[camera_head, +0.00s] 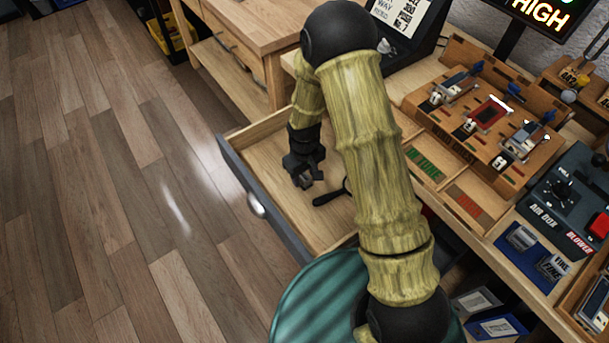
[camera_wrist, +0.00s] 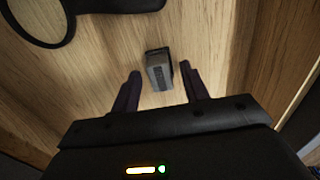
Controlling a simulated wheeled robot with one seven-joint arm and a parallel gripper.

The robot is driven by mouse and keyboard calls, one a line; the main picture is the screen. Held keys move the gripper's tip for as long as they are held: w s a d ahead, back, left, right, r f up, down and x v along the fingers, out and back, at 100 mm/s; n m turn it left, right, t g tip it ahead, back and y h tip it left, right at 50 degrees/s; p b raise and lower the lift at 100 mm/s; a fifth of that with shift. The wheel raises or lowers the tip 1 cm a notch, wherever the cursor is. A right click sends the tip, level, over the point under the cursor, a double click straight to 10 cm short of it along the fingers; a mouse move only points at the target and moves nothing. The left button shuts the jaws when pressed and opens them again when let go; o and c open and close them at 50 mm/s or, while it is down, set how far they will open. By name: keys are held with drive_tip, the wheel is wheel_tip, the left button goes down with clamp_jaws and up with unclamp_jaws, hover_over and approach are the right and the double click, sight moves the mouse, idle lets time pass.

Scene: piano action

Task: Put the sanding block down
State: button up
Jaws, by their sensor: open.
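The sanding block (camera_wrist: 157,70), a small grey block with a dark top, lies on the wooden bottom of the open drawer (camera_head: 258,152) in the wrist view. I cannot make it out in the head view, where my arm and gripper cover part of the drawer. My gripper (camera_head: 303,182) points down into the drawer. Its two dark fingers are spread open, one on each side of the block in the wrist view, with gaps between them and the block.
A black ring-shaped tool (camera_wrist: 70,12) with a handle lies in the drawer near the block; its handle (camera_head: 330,197) shows in the head view. The drawer's grey front (camera_head: 262,203) and side walls bound the space. The workbench with wooden fixtures (camera_head: 490,110) stands at right.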

sight(304, 176)
wheel_tip(304, 176, up, 11)
drive_tip(key=p, duration=0.1)
idle(0.7)
drive_tip(key=s+d+r+m+t, duration=0.2)
drive_tip(key=s+d+r+m, duration=0.4)
drive_tip(key=s+d+r, duration=0.6)
drive_tip(key=shift+s+d+m+t, duration=0.2)
drive_tip(key=shift+d+m+t, duration=0.15)
drive_tip(key=shift+d, duration=0.4)
drive_tip(key=w+p+v, duration=0.3)
drive_tip(key=p+v, duration=1.1)
drive_tip(key=p, duration=0.1)
drive_tip(key=shift+v, duration=0.75)
